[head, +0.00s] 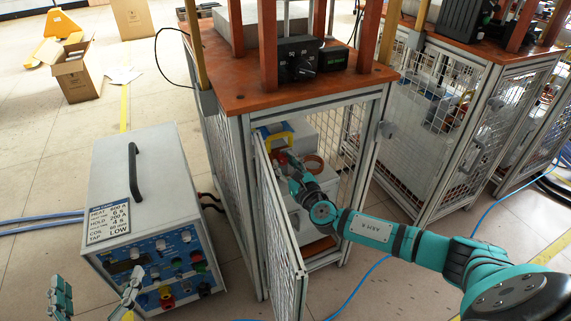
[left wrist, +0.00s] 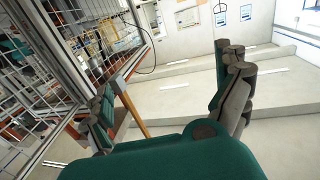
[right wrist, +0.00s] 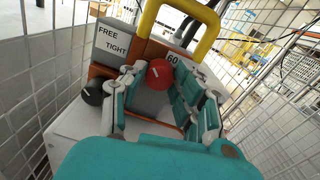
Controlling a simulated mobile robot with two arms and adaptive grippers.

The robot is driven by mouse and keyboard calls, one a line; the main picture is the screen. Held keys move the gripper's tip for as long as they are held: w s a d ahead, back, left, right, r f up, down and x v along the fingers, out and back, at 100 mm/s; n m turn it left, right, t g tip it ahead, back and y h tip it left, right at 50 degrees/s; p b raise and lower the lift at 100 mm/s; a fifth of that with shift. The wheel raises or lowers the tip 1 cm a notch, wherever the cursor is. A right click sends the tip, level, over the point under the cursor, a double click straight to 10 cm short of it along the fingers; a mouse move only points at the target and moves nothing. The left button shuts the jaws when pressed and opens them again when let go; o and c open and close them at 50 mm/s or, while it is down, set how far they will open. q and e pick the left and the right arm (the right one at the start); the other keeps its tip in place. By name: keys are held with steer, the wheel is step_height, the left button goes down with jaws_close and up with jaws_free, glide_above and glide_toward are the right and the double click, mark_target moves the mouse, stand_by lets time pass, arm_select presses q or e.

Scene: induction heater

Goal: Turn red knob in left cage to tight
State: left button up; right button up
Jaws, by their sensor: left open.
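The red knob (right wrist: 160,74) is in the right wrist view, on a device inside the left cage, with a small white mark on its face. A grey plate (right wrist: 112,40) reading FREE and TIGHT is to its left. My right gripper (right wrist: 160,84) has its fingertips on both sides of the knob and appears closed on it; the exact contact is partly hidden. In the head view my right gripper (head: 292,168) reaches into the left cage (head: 240,122) through its open door (head: 283,240). My left gripper (head: 95,298) is open and empty, low at the front left.
A yellow handle (right wrist: 208,35) arches above the knob, and a black ball (right wrist: 92,93) is to its left. Wire mesh (right wrist: 35,85) is close on both sides. The heater unit (head: 150,180) with its control panel stands left of the cage.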

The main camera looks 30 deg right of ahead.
jaws_close()
